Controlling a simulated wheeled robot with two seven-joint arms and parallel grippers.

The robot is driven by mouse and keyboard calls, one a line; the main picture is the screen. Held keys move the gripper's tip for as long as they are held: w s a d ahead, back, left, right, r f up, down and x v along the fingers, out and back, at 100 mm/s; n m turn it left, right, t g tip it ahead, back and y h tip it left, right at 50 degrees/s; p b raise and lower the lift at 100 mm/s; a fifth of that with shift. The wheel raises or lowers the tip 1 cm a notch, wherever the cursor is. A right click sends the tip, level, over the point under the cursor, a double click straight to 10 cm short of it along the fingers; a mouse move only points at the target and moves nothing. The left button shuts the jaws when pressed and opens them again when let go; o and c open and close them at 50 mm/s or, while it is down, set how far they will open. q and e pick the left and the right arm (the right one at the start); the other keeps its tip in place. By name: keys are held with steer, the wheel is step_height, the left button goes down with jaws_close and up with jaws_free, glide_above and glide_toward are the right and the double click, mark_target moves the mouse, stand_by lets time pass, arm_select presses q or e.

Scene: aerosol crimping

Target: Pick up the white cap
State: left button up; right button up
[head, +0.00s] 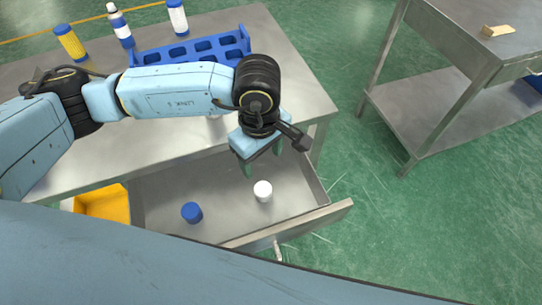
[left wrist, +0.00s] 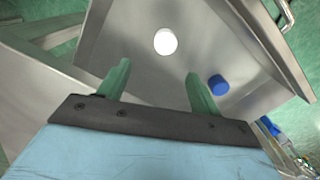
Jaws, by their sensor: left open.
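The white cap (head: 263,191) stands in the open metal drawer (head: 160,191), toward its right side. It also shows in the left wrist view (left wrist: 165,41), ahead of and between the fingers. A blue cap (head: 191,212) sits in the same drawer to its left; in the left wrist view it (left wrist: 218,85) is near the right fingertip. My left gripper (head: 262,168) is open and empty above the drawer, its fingers pointing down, a little behind the white cap in the head view. In the left wrist view the fingers (left wrist: 157,78) are spread wide. My right gripper is not seen.
A blue rack (head: 190,49) stands on the metal table, with a yellow can (head: 70,41) and white-and-blue cans (head: 121,27) behind and left. A yellow bin (head: 103,203) is left of the drawer. The drawer's front wall (head: 290,226) and sides rise around the caps.

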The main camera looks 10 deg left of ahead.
mark_target(263, 189)
arm_select(q)
steer(key=f, duration=0.7)
steer(key=shift+s+a+f, duration=0.1)
steer(key=shift+s+f, duration=0.25)
steer(key=shift+s+f+b, duration=0.15)
steer(key=shift+f+b, duration=0.05)
steer(key=shift+f, duration=1.15)
steer(key=shift+s+f+b, duration=0.15)
steer(key=shift+f, duration=1.2)
steer(key=shift+c, duration=0.2)
steer(key=c, duration=1)
